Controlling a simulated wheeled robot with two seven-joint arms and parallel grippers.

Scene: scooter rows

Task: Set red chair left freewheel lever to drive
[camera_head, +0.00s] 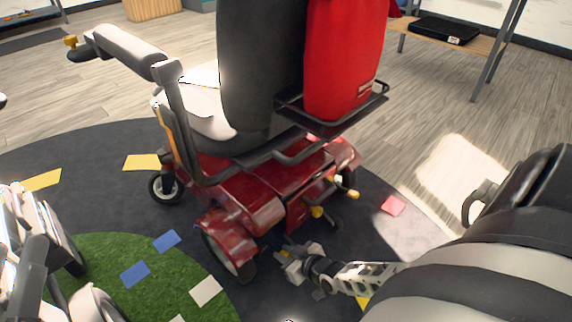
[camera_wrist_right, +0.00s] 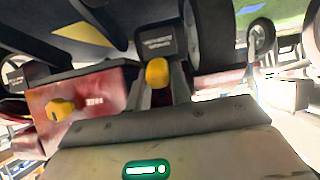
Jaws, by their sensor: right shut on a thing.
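The red chair (camera_head: 230,190) stands with its rear toward me, with a red bag (camera_head: 345,60) on its backrest. Yellow knobs (camera_head: 317,211) show at its lower rear. My right gripper (camera_head: 287,262) is low behind the chair, beside the left rear wheel (camera_head: 228,252). In the right wrist view, its fingers are shut on the yellow knob of the left freewheel lever (camera_wrist_right: 157,72), below a dark label whose text I cannot read. A second yellow knob (camera_wrist_right: 60,110) sits apart on the red housing. Which setting the lever is in cannot be told. My left gripper is not in view.
A dark round mat (camera_head: 110,205) with a green patch (camera_head: 165,275) and coloured markers lies under the chair. A bench (camera_head: 470,42) with a black case (camera_head: 445,30) stands at the back right. Wood floor (camera_head: 430,110) is open to the right of the chair.

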